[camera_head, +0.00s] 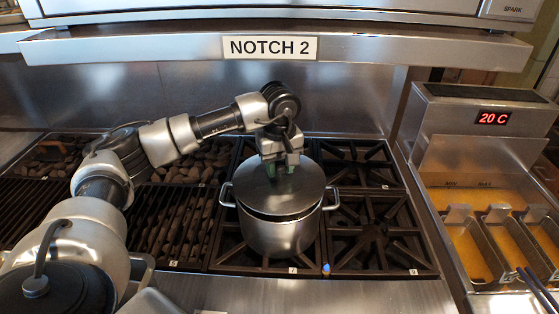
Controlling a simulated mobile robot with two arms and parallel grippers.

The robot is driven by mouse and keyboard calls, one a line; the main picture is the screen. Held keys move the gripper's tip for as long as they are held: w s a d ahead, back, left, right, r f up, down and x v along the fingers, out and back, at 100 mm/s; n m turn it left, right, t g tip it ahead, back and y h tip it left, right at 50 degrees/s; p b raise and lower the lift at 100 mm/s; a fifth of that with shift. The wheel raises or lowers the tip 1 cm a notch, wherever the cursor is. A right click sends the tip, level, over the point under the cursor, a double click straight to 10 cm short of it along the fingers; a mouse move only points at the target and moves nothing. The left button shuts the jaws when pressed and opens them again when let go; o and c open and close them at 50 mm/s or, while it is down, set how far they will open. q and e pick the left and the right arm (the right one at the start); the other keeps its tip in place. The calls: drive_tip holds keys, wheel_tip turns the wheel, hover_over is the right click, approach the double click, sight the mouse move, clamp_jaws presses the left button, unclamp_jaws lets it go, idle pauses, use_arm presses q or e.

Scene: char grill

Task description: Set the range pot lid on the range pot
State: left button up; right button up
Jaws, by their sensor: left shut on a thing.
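The range pot (279,237) is a steel pot with two side handles. It stands on the front left burner grate of the range. The range pot lid (301,191) is a grey disc over the pot's mouth. It looks slightly off from the rim at the front, and I cannot tell whether it rests on the rim or is just above it. My left gripper (281,169) is above the lid, pointing down, shut on the lid's handle, which it mostly hides. My right gripper is not in view.
Empty burner grates (372,237) lie to the right of the pot. A char grill (175,222) with lava rocks is at the left. A fryer (480,150) reading 20 C stands at the right, with baskets in oil. A shelf labelled NOTCH 2 (269,47) spans the back.

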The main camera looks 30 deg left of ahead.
sight(279, 165)
use_arm(q)
drive_tip(key=shift+f, duration=0.85)
drive_tip(key=shift+f+b, duration=0.35)
drive_tip(key=shift+b, duration=0.25)
drive_tip(key=o, duration=1.1)
drive_tip(key=shift+s, duration=0.1)
drive_tip(key=shift+o, duration=0.2)
drive_tip(key=shift+r, duration=0.1)
drive_tip(key=shift+r, duration=0.3)
wheel_tip(279, 165, up, 7)
drive_tip(key=shift+f+b, duration=0.1)
drive_tip(key=shift+b, duration=1)
